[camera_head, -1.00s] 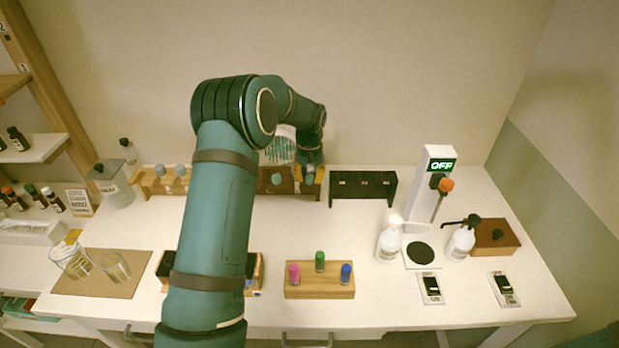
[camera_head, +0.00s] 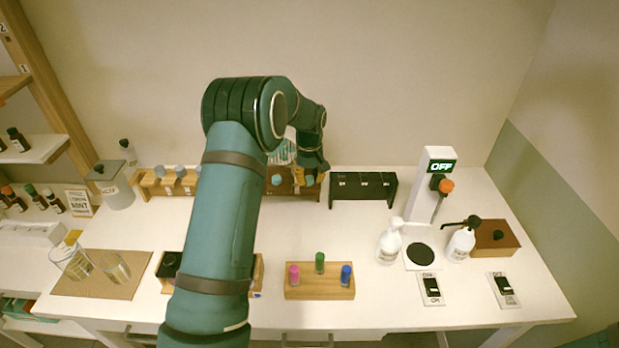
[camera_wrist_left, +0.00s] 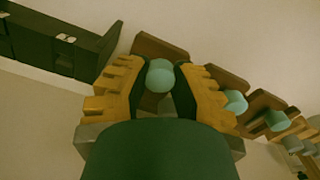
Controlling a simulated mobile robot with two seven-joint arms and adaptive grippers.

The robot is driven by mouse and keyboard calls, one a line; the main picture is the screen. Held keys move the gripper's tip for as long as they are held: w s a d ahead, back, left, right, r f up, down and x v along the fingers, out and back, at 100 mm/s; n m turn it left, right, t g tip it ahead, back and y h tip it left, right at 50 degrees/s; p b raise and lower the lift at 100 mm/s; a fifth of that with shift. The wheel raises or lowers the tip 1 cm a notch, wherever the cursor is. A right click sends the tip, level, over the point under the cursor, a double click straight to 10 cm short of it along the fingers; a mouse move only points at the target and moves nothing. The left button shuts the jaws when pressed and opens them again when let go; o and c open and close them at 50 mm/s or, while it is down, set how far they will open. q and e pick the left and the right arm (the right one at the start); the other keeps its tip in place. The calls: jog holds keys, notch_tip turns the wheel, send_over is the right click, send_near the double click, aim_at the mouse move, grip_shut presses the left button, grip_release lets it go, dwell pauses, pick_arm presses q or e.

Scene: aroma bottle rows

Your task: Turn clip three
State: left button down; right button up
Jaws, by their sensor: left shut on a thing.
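A brown wooden rack (camera_head: 285,189) stands at the back of the table with teal round-ended clips along it. My left gripper (camera_head: 310,176) is at the right end of this rack. In the left wrist view its yellow ridged fingers (camera_wrist_left: 158,82) are on either side of the teal clip end (camera_wrist_left: 160,76) and shut on it. Another teal clip (camera_wrist_left: 235,102) sits beside the right finger, and others run on to the right. My left arm hides part of the racks in the head view. My right gripper is not in view.
A black rack (camera_head: 363,187) stands just right of the gripper. A light wooden rack (camera_head: 150,189) with grey-blue ends is at left. A wooden block (camera_head: 320,292) with pink, green and blue vials stands in front. The table between block and racks is clear.

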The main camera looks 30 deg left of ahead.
aim_at(310, 178)
pick_arm(q)
jog(key=c, duration=1)
grip_release()
jog(key=shift+r, duration=0.1)
notch_tip(310, 178, up, 12)
jog(key=shift+s+d+f, duration=0.1)
jog(key=shift+f, duration=0.1)
